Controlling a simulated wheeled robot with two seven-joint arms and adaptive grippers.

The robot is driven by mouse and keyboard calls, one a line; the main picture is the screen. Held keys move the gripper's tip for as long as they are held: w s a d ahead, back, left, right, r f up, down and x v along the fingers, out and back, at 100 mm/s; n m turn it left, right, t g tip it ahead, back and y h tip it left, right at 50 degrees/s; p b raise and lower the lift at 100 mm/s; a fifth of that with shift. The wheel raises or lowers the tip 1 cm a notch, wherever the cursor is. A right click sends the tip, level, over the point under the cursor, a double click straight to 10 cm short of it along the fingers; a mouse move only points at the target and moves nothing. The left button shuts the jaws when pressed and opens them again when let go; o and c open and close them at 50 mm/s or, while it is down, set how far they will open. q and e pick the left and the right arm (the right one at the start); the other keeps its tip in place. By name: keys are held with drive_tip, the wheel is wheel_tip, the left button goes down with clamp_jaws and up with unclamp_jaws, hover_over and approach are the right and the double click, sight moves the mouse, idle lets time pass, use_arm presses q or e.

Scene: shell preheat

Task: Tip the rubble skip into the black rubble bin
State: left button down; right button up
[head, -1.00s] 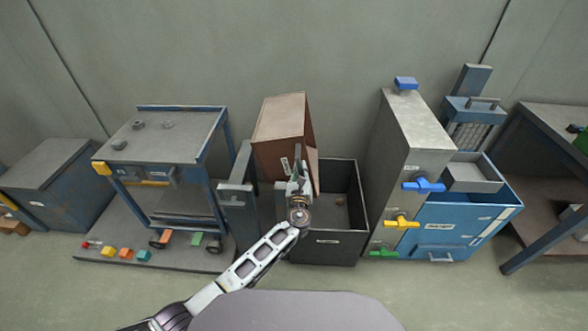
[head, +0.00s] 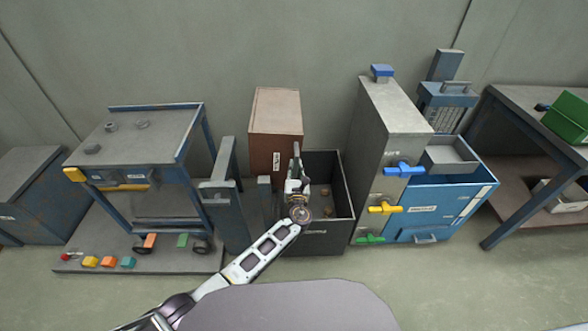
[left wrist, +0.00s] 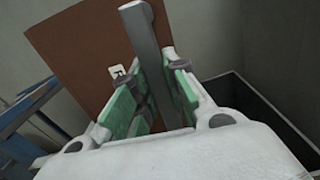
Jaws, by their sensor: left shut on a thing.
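The brown rubble skip (head: 277,112) stands near upright at the back left of the black rubble bin (head: 347,187). Its brown face also fills the upper left of the left wrist view (left wrist: 75,45). The bin is open on top, and a few small brown lumps (head: 326,211) lie inside it. My left gripper (head: 295,172) is in front of the skip, over the bin's left part. In the left wrist view its green-padded fingers (left wrist: 150,95) are shut on a grey bar (left wrist: 143,40) in front of the skip. The bar's join to the skip is hidden. My right gripper is not in view.
A grey post stand (head: 225,205) is close left of the skip, beside a blue-framed bench (head: 140,150). A tall grey cabinet (head: 385,125) with coloured handles stands right of the bin, next to a blue container (head: 445,205). The floor in front is clear.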

use_arm(q)
drive_tip(key=shift+s+d+f, duration=0.1)
drive_tip(key=shift+f, duration=0.15)
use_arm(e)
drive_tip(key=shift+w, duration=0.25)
use_arm(q)
drive_tip(key=c, duration=1.6)
unclamp_jaws()
drive_tip(key=shift+o, duration=1.1)
drive_tip(key=shift+d, duration=0.1)
drive_tip(key=shift+r, duration=0.1)
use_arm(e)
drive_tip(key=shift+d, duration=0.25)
use_arm(q)
drive_tip(key=shift+a, duration=0.2)
